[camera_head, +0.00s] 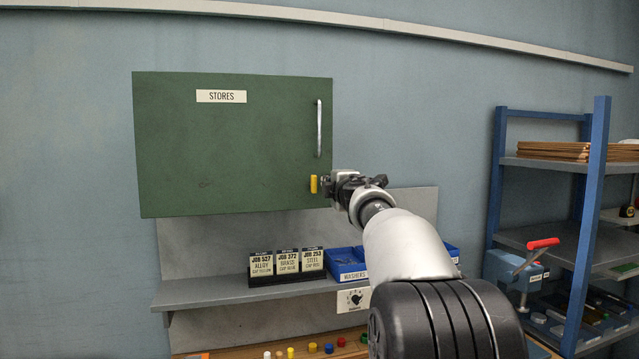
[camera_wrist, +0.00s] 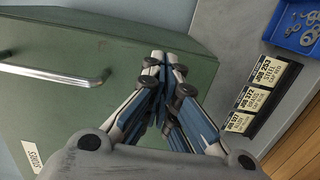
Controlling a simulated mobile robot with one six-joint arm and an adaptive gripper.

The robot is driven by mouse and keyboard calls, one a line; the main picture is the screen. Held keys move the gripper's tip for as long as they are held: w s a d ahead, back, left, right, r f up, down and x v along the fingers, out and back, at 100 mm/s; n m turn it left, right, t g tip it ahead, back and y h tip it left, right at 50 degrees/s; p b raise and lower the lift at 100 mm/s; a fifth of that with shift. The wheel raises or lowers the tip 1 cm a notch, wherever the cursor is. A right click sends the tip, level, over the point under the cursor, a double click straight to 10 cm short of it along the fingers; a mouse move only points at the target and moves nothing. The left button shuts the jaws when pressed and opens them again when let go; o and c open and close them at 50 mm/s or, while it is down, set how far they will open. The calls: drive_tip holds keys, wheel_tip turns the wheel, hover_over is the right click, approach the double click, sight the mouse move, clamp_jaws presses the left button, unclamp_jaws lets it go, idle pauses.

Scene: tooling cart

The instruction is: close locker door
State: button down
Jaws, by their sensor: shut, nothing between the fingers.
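The green locker door (camera_head: 232,150) with a STORES label (camera_head: 221,96) and a vertical metal handle (camera_head: 319,128) fills the upper left of the head view. It looks closed or nearly so; I cannot tell whether a gap remains. A small yellow piece (camera_head: 313,184) sits near its lower right corner. My gripper (camera_head: 327,184) is just right of that piece, by the door's right edge. In the wrist view the shut, empty fingers (camera_wrist: 163,62) lie over the green door (camera_wrist: 75,120), with the handle (camera_wrist: 55,75) to the left. Contact cannot be told.
Below the locker, a grey shelf (camera_head: 215,293) holds job cards (camera_head: 287,262) and blue washer bins (camera_head: 346,262). A blue rack (camera_head: 590,190) stands at the right with a red-handled tool (camera_head: 542,244). The wall left of the locker is clear.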

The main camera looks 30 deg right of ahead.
drive_tip(key=shift+w+d+n+y+p, duration=0.2)
drive_tip(key=shift+w+d+y+p, duration=0.15)
drive_tip(key=shift+w, duration=0.4)
drive_tip(key=shift+w+d+n+y+p, duration=0.25)
drive_tip(key=shift+w+p, duration=0.1)
drive_tip(key=shift+w, duration=0.4)
drive_tip(key=shift+a+f, duration=0.1)
drive_tip(key=shift+f, duration=0.05)
